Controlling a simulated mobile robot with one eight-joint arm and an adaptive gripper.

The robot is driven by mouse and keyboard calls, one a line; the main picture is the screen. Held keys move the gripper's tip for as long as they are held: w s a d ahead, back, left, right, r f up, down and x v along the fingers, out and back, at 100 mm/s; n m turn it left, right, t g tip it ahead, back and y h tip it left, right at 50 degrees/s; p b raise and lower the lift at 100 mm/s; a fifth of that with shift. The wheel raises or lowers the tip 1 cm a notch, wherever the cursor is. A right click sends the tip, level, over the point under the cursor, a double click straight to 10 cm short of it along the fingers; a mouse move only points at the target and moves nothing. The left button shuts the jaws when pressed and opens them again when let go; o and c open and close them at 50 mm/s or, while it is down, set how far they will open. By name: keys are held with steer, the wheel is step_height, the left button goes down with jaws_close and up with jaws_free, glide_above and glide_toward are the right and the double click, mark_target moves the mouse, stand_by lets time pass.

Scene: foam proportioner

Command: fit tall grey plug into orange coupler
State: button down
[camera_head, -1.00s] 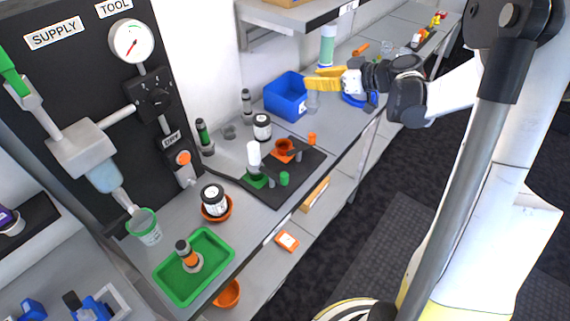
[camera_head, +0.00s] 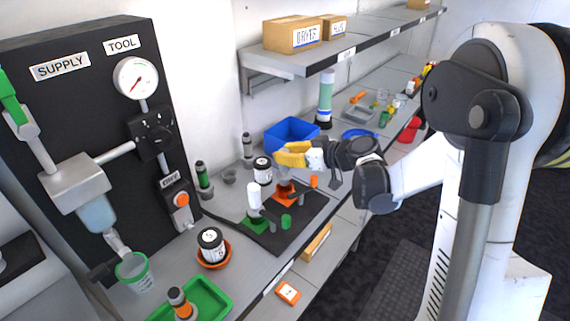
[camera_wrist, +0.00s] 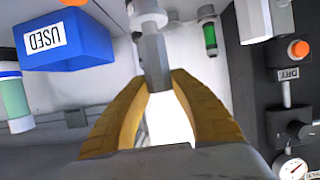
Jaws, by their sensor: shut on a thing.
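My gripper (camera_head: 284,155) has yellow fingers and is shut on the tall grey plug. In the wrist view the grey faceted plug (camera_wrist: 153,58) sits between the fingertips and extends beyond them. In the head view a small part of the plug (camera_head: 282,173) shows below the fingers. The plug's lower end is close to the coupler's top. I cannot tell whether it is touching or inside.
The dark mat (camera_head: 272,238) also bears a green coupler (camera_head: 255,224) with a white-topped piece, plus small green and orange caps. A blue bin (camera_head: 291,133) stands behind my gripper. A black-and-white jar (camera_head: 262,170) is just left. A shelf (camera_head: 335,58) with boxes hangs above the bench.

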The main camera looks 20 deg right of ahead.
mark_target(284, 168)
steer(key=shift+f+b, duration=0.45)
steer(key=shift+f, duration=0.9)
steer(key=shift+f, duration=0.2)
steer(key=c, duration=1.2)
jaws_free()
